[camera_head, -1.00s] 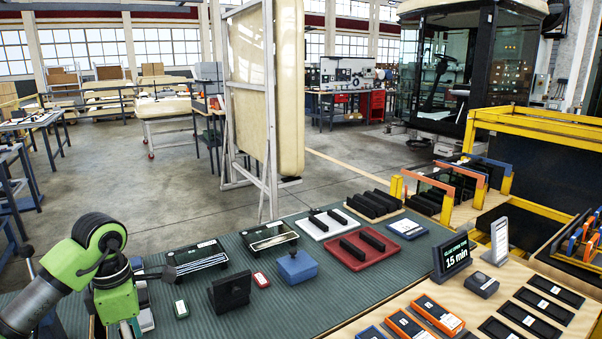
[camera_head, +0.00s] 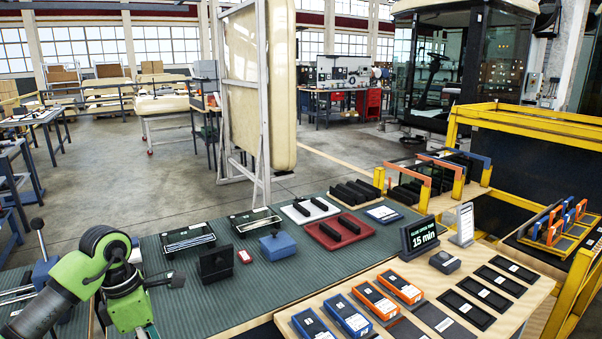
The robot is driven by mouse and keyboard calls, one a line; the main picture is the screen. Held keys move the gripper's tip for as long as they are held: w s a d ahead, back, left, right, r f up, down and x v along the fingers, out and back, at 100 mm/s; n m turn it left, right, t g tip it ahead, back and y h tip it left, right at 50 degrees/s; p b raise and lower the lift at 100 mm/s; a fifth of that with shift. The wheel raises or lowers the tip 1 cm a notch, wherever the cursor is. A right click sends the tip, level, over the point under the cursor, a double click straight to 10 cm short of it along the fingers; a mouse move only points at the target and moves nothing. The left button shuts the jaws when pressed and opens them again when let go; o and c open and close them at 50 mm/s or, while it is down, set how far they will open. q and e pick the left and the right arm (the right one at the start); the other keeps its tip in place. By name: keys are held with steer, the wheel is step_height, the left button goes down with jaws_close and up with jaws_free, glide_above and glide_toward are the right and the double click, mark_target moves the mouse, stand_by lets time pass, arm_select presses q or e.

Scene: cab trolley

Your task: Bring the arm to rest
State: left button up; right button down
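My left arm is green and dark grey and comes in at the lower left, bent at a round dark joint. My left gripper (camera_head: 172,281) shows as a small dark shape at the end of the arm, above the green ribbed mat (camera_head: 245,290). It is left of a black upright block (camera_head: 216,262) and appears apart from it. It is seen from the side and small, so I cannot tell whether its fingers are open or shut. No held object shows. My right arm and gripper are out of view.
A blue box (camera_head: 278,245), a red tray (camera_head: 339,232) and black framed trays (camera_head: 188,238) sit on the mat. Orange and blue devices (camera_head: 376,300) lie on the wooden table in front. A "15 min" display (camera_head: 420,238) stands at right. Yellow rails (camera_head: 540,120) border the right side.

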arm_select(q)
steer(key=w+d+f+n+t+h, duration=0.1)
steer(key=d+f+n+h, duration=0.4)
steer(key=d, duration=0.4)
steer(key=w+d+f+n+t+h, duration=0.1)
steer(key=w+d+f+n+h, duration=0.2)
steer(key=d+h, duration=0.5)
steer(key=w+a+f+n+t+y, duration=0.1)
steer(key=a+f+n+t+y, duration=0.15)
steer(key=f+n+t, duration=0.5)
steer(key=w+a+f+n+t+y, duration=0.1)
steer(key=f+n+t+y, duration=0.2)
steer(key=f+n, duration=0.8)
steer(key=s+a+f+n+g+y, duration=0.1)
steer(key=s+a+f+n+y, duration=0.25)
steer(key=s+f, duration=0.35)
steer(key=s+a+f+n+g+y, duration=0.2)
steer(key=s+f+n, duration=0.35)
steer(key=f, duration=0.25)
steer(key=s+a+f+n+g+y, duration=0.1)
steer(key=s+a+f+n+y, duration=0.15)
steer(key=s+f, duration=0.5)
steer(key=s+f+n+g, duration=0.3)
steer(key=s+f, duration=0.2)
steer(key=s, duration=1)
steer(key=s+f+n+g+y, duration=0.1)
steer(key=s+f+n+g, duration=0.3)
steer(key=s, duration=1.1)
steer(key=shift+a+f, duration=0.15)
steer(key=shift+f, duration=0.7)
